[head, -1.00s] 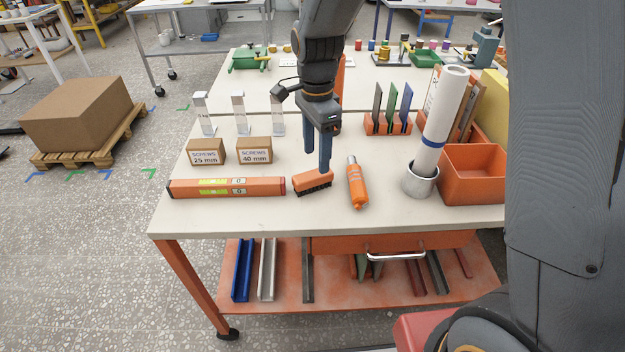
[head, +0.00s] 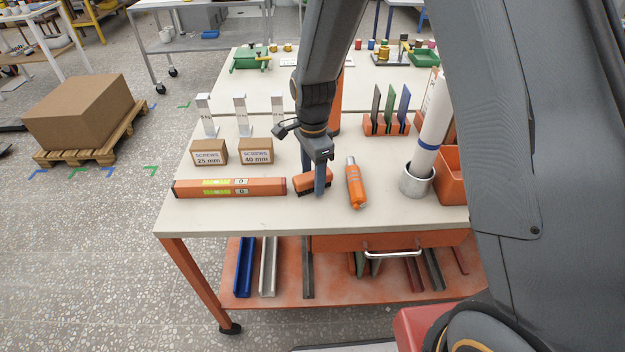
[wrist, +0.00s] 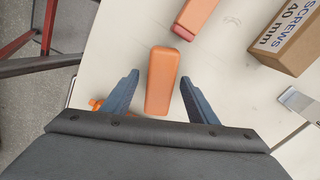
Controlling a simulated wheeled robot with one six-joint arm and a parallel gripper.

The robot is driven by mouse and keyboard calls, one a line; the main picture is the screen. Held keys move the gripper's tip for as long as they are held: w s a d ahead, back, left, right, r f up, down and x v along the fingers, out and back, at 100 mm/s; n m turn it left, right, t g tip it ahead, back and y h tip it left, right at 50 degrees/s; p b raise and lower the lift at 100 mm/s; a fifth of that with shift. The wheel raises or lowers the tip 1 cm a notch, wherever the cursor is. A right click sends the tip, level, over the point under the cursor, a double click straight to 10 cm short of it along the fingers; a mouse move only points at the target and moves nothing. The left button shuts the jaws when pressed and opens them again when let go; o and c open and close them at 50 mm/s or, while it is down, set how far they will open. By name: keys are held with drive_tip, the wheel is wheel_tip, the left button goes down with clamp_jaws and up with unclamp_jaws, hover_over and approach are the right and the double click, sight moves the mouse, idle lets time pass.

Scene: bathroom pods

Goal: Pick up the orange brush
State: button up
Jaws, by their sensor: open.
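The orange brush (head: 312,180) lies on the table with its dark bristles down, between the spirit level and an orange bottle. In the wrist view the brush (wrist: 162,82) shows its plain orange top, with its near end between my two blue fingers. My gripper (head: 318,192) is open and points down at the brush; one finger hides part of it in the head view. In the wrist view my gripper (wrist: 160,80) has a finger on each side of the brush, with gaps on both sides.
The orange spirit level (head: 230,188) lies left of the brush, and the orange bottle (head: 356,184) lies close on its right. Two screw boxes (head: 257,151) stand behind. A grey cup (head: 416,181) holding a white tube is farther right. The front table strip is clear.

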drive_tip(key=c, duration=1.3)
drive_tip(key=shift+o, duration=0.2)
drive_tip(key=shift+r, duration=0.1)
